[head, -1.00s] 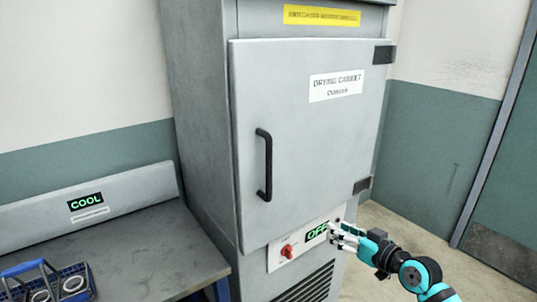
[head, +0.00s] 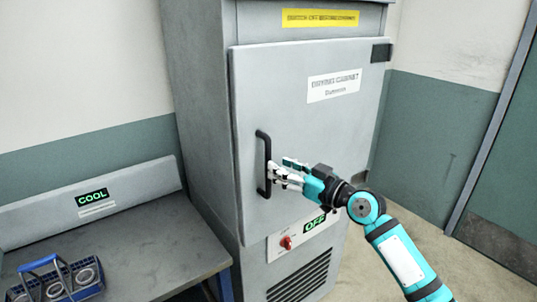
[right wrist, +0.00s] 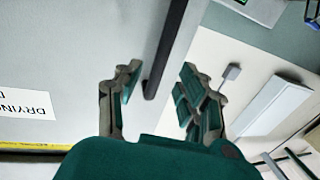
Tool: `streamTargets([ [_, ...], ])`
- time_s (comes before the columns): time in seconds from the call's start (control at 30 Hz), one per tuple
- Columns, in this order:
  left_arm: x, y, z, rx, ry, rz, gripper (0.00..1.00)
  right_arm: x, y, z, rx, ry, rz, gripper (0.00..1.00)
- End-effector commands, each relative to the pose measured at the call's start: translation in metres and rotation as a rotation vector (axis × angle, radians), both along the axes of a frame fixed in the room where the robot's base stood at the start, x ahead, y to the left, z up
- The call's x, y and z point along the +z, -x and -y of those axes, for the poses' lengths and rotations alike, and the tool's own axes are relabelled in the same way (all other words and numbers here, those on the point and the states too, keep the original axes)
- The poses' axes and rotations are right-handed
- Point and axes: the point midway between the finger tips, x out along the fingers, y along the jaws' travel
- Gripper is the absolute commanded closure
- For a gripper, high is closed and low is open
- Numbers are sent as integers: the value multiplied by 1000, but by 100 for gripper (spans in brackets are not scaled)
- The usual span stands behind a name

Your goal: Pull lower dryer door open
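The grey dryer door (head: 290,110) on the drying cabinet appears closed. Its black vertical bar handle (head: 264,163) is on the left side of the door. My right gripper (head: 275,172) is at the lower half of the handle, coming from the right. In the right wrist view, its two fingers (right wrist: 160,82) are spread apart, with the black handle (right wrist: 170,50) showing between them; they do not look closed on it. I cannot tell whether either finger touches it. My left gripper is not in view.
Below the door are a red knob (head: 286,242) and a green "OFF" display (head: 314,224). On the left, a grey bench (head: 140,250) has a "COOL" display (head: 92,197) and a blue basket (head: 58,278) holding rings. Open floor lies to the right.

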Motion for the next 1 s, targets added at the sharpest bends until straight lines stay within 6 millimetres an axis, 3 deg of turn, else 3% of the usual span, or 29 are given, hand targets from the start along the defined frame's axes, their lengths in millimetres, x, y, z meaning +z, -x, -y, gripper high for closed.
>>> streamTargets([
  [0.1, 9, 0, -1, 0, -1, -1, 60, 3, -16, -18, 0, -4, -1, 60],
  [0.3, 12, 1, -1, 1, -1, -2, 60, 1, -32, -34, -1, -2, -1, 60],
  [0.7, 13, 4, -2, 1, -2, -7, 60, 0, -36, -38, -1, -1, 1, 60],
  [1.0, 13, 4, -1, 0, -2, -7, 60, -1, -36, -38, -1, 0, 0, 99],
])
